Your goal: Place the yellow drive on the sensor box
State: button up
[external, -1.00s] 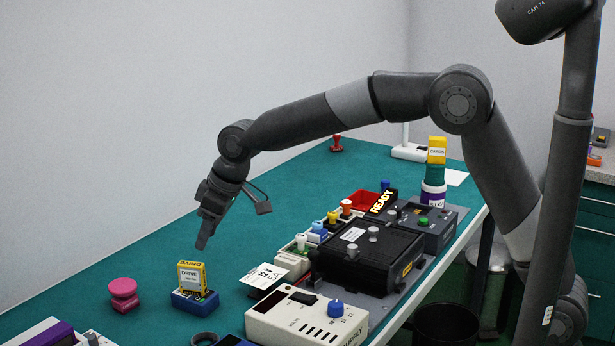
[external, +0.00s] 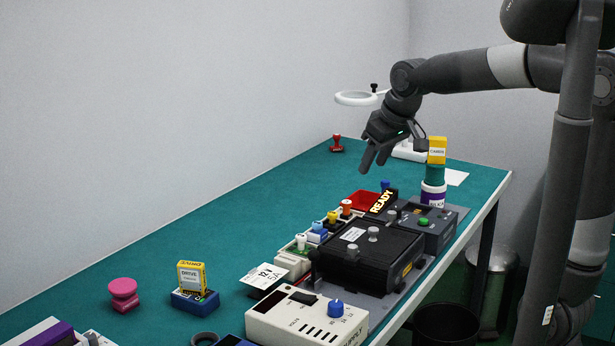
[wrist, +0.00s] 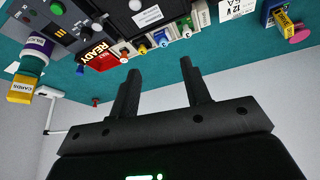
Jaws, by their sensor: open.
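The yellow drive (external: 191,277) stands upright on top of a small blue box (external: 195,300) at the left front of the table; the box's own label is too small to read, so I cannot tell for sure that it is the sensor box. The drive also shows in the wrist view (wrist: 283,19) at the upper right, by the blue box (wrist: 270,8). My gripper (external: 374,163) is open and empty, raised over the back part of the table, far from the drive. In the wrist view its two fingers (wrist: 158,85) stand apart with nothing between them.
A pink knob-shaped object (external: 123,294) stands left of the blue box. A black unit (external: 368,255), a white power supply (external: 305,318) and a READY sign (external: 382,202) line the right side. A yellow box (external: 437,150) tops a stack. The table's left middle is clear.

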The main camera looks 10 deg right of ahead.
jog(key=s+d+f+m+h, duration=0.1)
jog(key=s+d+f+m, duration=0.1)
jog(key=s+d, duration=0.6)
jog(key=s+d+f+m+t+h, duration=0.1)
jog(key=s+d+m, duration=0.3)
jog(key=s+d, duration=0.4)
jog(key=d+f, duration=0.1)
jog(key=d, duration=0.6)
jog(key=shift+m+h, duration=0.3)
jog(key=shift+m, duration=0.1)
